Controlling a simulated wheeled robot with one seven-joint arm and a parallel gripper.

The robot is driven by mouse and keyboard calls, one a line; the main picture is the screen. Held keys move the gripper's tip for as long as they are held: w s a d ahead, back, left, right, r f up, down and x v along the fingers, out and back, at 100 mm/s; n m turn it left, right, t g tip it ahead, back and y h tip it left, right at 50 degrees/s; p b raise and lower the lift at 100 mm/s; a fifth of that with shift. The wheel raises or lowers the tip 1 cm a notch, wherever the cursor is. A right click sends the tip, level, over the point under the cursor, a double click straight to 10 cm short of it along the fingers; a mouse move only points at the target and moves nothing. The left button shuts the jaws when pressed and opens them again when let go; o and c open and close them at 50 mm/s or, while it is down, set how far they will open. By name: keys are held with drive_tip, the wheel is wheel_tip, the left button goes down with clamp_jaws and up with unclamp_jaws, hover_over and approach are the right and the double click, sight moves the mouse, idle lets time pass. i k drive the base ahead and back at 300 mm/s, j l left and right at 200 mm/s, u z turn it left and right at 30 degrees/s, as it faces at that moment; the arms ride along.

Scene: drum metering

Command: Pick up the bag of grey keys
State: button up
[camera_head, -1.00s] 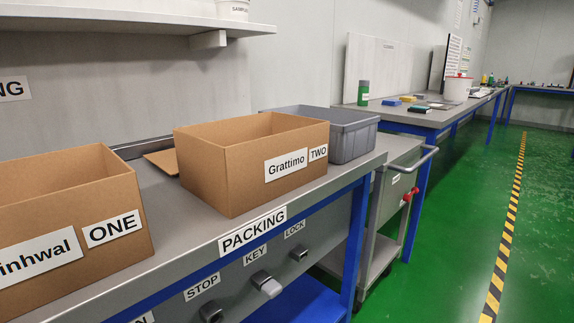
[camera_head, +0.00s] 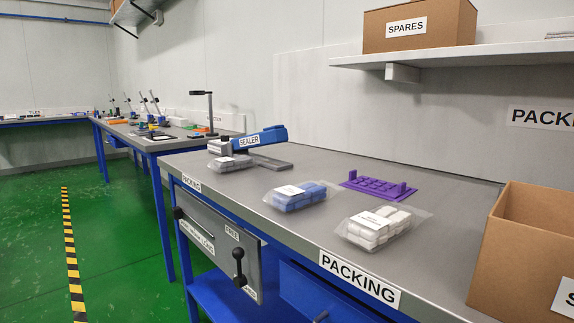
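A clear bag of grey pieces (camera_head: 231,164), likely the grey keys, lies at the far left end of the packing bench, just in front of the sealer. A white label is on it. A bag of blue pieces (camera_head: 300,199) lies nearer, in the middle of the bench front. A bag of white pieces (camera_head: 378,230) lies closest, to the right. All three bags lie flat near the front edge and apart from one another. My gripper is not in view.
The blue sealer (camera_head: 262,138) stands right behind the grey bag. A purple rack (camera_head: 376,185) lies behind the blue and white bags. A cardboard box (camera_head: 523,250) stands at the right. A lever (camera_head: 239,268) juts from the bench front. The green floor at left is free.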

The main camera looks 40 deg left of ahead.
sight(224, 166)
drive_tip(key=u, duration=1.5)
